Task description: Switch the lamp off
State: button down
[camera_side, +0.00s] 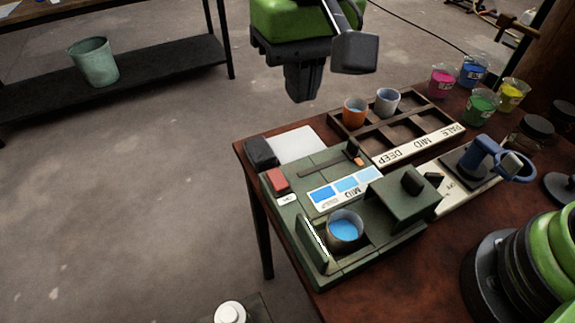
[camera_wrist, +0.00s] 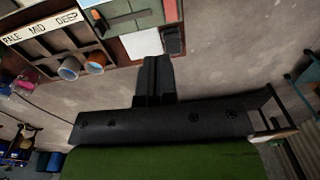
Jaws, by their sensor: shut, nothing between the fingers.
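A green vat station (camera_side: 345,205) stands on the table in the side view. A lit white strip (camera_side: 316,238), apparently the lamp, runs along an upright panel beside a cup of blue liquid (camera_side: 345,228). A red block (camera_side: 277,180), possibly a switch, sits at the station's left corner above a small white label. My gripper (camera_side: 304,96) hangs in the air beyond the table's back left edge, well apart from the station. Its fingers are together and empty, also in the wrist view (camera_wrist: 154,62). The lit strip is not visible in the wrist view.
A dark wooden tray (camera_side: 433,103) holds an orange cup (camera_side: 354,111) and a grey cup (camera_side: 387,101). A white pad (camera_side: 297,144) and a black block (camera_side: 261,152) lie near the table edge. A blue clamp-like device (camera_side: 487,148) and several coloured pots stand right.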

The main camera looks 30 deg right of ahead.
aim_at(288, 193)
jog(key=shift+a+f, duration=0.85)
jog(key=shift+f, duration=0.25)
notch_tip(288, 193, down, 14)
jog(key=shift+r, duration=0.1)
jog(key=shift+f, duration=0.3)
jog(key=shift+r, duration=0.85)
